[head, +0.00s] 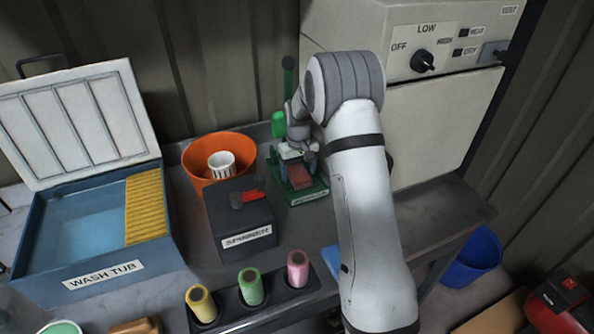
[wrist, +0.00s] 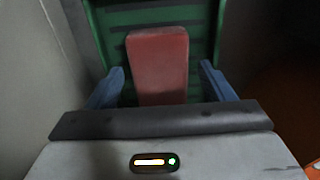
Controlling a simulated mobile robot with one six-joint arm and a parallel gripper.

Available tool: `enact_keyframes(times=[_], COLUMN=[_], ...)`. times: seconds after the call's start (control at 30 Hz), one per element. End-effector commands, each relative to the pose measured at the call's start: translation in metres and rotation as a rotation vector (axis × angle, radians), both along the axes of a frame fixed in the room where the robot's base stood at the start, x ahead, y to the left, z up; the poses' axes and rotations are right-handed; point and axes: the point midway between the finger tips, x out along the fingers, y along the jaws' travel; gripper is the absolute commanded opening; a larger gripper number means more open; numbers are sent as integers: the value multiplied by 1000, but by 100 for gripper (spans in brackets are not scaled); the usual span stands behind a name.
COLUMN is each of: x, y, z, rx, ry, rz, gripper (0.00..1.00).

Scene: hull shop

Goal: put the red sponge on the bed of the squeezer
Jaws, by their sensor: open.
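The red sponge (head: 299,176) lies on the green bed of the squeezer (head: 309,195) in the head view. In the wrist view the red sponge (wrist: 158,62) stretches away between my fingers, over the green slatted bed (wrist: 113,50). My gripper (wrist: 162,88) is open, with one blue finger on each side of the sponge and a gap visible at both sides. In the head view my gripper (head: 297,152) is just above and behind the sponge, and my arm hides part of the squeezer. I cannot tell whether the sponge's near end touches the bed.
A black spinner box (head: 241,222) with a red handle and an orange bucket (head: 205,150) stand left of the squeezer. A grey control cabinet (head: 430,120) is close at the right. The wash tub (head: 95,275) is far left. Several coloured rolls stand in a front rack (head: 270,302).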

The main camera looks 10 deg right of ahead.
Motion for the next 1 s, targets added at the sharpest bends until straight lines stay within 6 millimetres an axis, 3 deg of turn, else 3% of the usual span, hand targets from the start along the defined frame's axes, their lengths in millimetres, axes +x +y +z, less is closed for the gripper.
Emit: enact_keyframes(times=[0.17, 0.6, 0.83, 1.0], x=[1, 0, -1, -22], y=[0, 1, 1, 1], z=[9, 97, 122, 145], rx=[0, 0, 0, 1], ry=[-3, -4, -2, -23], rz=[0, 1, 1, -11], gripper=[75, 75, 75, 75])
